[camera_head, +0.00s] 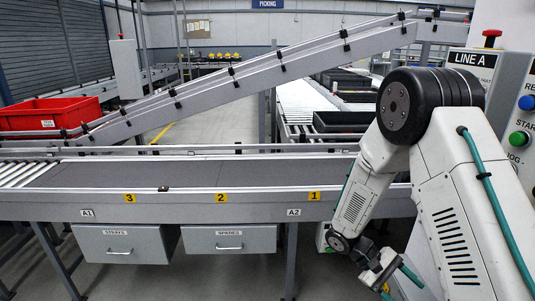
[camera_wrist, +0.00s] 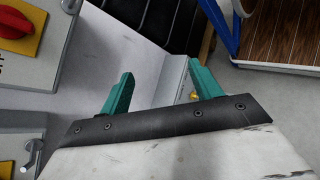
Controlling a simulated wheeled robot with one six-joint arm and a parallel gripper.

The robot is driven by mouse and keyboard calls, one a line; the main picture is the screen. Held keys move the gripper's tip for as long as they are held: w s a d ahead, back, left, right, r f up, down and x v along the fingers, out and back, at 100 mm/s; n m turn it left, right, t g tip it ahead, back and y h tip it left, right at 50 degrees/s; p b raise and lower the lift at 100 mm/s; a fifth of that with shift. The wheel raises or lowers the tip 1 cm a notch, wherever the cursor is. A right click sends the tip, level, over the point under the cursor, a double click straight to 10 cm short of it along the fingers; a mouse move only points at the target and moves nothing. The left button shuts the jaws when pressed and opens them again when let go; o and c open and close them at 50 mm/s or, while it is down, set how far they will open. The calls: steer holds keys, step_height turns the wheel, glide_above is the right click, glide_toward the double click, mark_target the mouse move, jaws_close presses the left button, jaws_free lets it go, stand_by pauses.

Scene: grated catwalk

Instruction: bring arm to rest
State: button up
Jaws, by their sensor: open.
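My arm reaches down from the upper right of the head view, bent at the dark round joint. My gripper (camera_head: 400,284) hangs low at the bottom right, in front of the conveyor and below its belt level. In the wrist view my gripper (camera_wrist: 161,83) shows two teal fingers spread apart with nothing between them. A grey surface lies behind the fingers.
A conveyor (camera_head: 200,174) with a dark belt crosses ahead, with two grey drawers (camera_head: 229,239) under it. A red bin (camera_head: 50,114) sits at the left. A control panel (camera_head: 513,110) stands close at the right. A red knob (camera_wrist: 17,22) shows in the wrist view.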

steer(key=s+a+r+m+t+y, duration=0.1)
steer(key=s+a+r+t+y, duration=0.1)
steer(key=s+r, duration=0.4)
steer(key=s+a+r+m+t+y, duration=0.1)
steer(key=s+a+r+t+y, duration=0.2)
steer(key=r, duration=0.9)
steer(key=s+a+r+m+t+y, duration=0.1)
steer(key=s+a+r+t+y, duration=0.2)
steer(key=s+r, duration=0.7)
steer(key=shift+a+t+y, duration=0.2)
steer(key=shift+t+y, duration=0.5)
steer(key=shift+y, duration=0.2)
